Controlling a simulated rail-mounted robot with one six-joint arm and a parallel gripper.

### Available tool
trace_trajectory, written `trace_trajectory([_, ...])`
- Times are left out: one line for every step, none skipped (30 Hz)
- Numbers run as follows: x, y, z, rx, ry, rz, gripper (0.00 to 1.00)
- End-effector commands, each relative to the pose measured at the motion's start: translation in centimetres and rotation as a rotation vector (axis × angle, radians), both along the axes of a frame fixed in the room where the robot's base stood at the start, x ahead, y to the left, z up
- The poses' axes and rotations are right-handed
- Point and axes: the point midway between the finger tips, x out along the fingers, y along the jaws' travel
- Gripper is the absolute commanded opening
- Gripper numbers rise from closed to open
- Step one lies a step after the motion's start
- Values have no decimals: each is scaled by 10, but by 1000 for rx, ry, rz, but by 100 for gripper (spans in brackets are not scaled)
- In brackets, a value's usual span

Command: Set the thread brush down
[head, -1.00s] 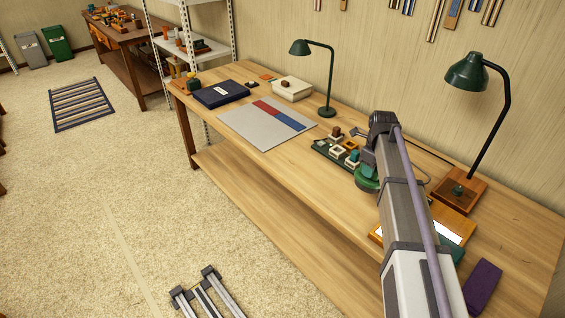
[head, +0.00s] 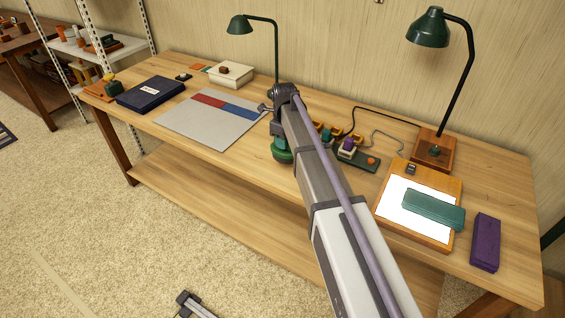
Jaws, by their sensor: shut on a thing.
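My gripper (head: 277,134) is at the far end of my arm, over the workbench's front middle, with its fingers mostly hidden by the wrist. A round green thing (head: 282,153) shows just under it, partly covered by my arm. It is most likely the thread brush, held in the shut jaws; its bristles cannot be made out. I cannot tell whether it touches the wooden bench top (head: 225,160). It is right of the grey mat (head: 190,120) with a red and blue band, and left of the dark green tray (head: 357,162).
The tray holds several small pieces. A lit panel (head: 390,208) in a wooden frame bears a teal case (head: 433,211); a purple case (head: 485,242) lies right of it. Two green lamps (head: 430,28) stand behind. A dark blue book (head: 150,93) and white box (head: 231,75) are left.

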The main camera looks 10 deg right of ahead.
Motion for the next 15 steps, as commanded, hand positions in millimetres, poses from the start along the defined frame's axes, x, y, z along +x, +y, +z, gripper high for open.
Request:
trace_trajectory([0,0,-11,0,0,0,13])
trace_trajectory([0,0,-9,0,0,0,13])
trace_trajectory([0,0,-8,0,0,0,13])
trace_trajectory([0,0,-8,0,0,0,13])
trace_trajectory([0,0,-12,0,0,0,13])
trace_trajectory([0,0,-20,0,0,0,13])
trace_trajectory([0,0,-27,0,0,0,13])
trace_trajectory([0,0,-34,0,0,0,13])
trace_trajectory([0,0,-42,0,0,0,13])
trace_trajectory([0,0,-46,0,0,0,13])
trace_trajectory([0,0,-48,0,0,0,13])
trace_trajectory([0,0,-48,0,0,0,13])
trace_trajectory([0,0,-46,0,0,0,13])
trace_trajectory([0,0,-44,0,0,0,12])
trace_trajectory([0,0,-43,0,0,0,12])
